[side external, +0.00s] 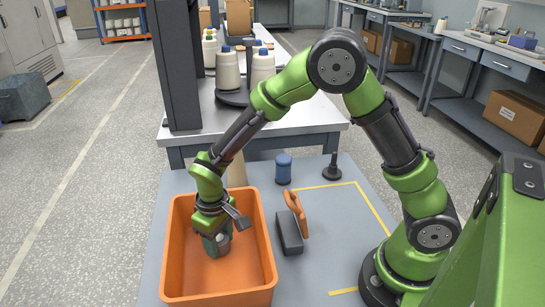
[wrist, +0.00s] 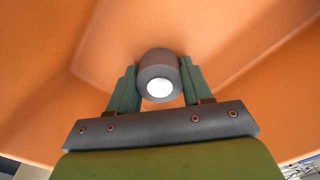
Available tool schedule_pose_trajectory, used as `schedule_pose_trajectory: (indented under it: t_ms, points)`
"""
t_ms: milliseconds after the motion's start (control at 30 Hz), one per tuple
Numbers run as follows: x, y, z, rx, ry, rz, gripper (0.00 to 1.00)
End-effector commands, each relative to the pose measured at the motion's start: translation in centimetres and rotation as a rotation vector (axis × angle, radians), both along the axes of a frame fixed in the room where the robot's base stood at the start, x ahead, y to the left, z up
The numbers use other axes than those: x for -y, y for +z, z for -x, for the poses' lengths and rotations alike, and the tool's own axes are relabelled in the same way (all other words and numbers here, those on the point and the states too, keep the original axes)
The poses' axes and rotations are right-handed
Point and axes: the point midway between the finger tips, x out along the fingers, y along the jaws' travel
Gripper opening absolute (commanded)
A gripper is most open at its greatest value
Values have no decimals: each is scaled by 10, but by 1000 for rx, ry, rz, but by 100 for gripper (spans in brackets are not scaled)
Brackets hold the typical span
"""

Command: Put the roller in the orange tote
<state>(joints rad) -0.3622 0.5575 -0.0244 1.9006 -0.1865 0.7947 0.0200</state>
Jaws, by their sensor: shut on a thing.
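The orange tote (side external: 266,260) stands at the front left of the grey-blue table, its open top facing up. My gripper (side external: 217,246) reaches down inside the tote, below its rim. In the wrist view my gripper (wrist: 160,88) is shut on the roller (wrist: 159,66), a dark grey cylinder with a white round end, held between the two green fingers. Orange tote walls fill the view around it. In the side view the fingers largely hide the roller, and I cannot tell whether it touches the tote floor.
A dark grey block (side external: 289,233) and an orange-handled tool (side external: 296,212) are right of the tote. A blue spool (side external: 283,169), a black stand (side external: 332,168) and a partly hidden beige cone (side external: 237,173) are behind. The yellow-lined table area at right is mostly clear.

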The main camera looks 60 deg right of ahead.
Motion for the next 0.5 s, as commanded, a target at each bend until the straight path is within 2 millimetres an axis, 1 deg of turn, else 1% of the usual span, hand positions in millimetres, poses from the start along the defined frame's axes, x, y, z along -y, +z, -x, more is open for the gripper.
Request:
schedule_pose_trajectory:
  t_ms: [133, 267, 300, 433, 500]
  points:
    - [0, 1, 0, 1, 0, 0, 18]
    - [0, -3, 0, 0, 0, 0, 18]
    - [0, -2, 0, 1, 0, 0, 56]
    - [0, -2, 0, 1, 0, 0, 75]
    - [0, -2, 0, 1, 0, 0, 75]
